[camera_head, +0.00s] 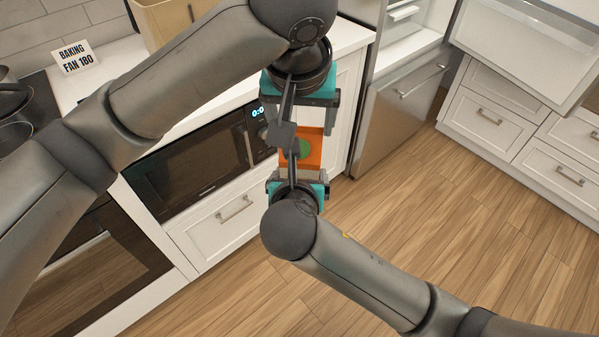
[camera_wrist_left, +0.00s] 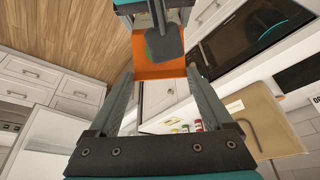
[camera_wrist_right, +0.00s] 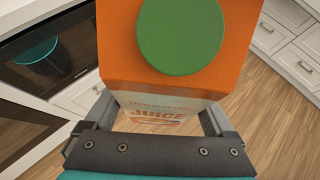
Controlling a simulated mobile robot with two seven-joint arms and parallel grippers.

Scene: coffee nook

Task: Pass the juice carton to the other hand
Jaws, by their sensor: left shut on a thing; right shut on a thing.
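The juice carton (camera_head: 314,153) is orange with a green round patch and hangs in the air between my two grippers. My left gripper (camera_head: 301,121) reaches down from above and is shut on its upper end. My right gripper (camera_head: 298,173) comes from below and is shut on its lower end. In the left wrist view, the carton's orange part (camera_wrist_left: 150,71) lies between the fingertips, with the other gripper beyond. In the right wrist view, the carton (camera_wrist_right: 240,50) fills the top, its white side reading "JUICE". Parts of it are hidden behind the grippers and wrist parts.
A white counter with a microwave (camera_head: 195,165) and drawer stands behind at left. A sign (camera_head: 75,56) and wooden box (camera_head: 165,22) sit on the counter. A steel-fronted appliance (camera_head: 395,110) and white drawers (camera_head: 500,115) stand at right. The wooden floor (camera_head: 440,210) is clear.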

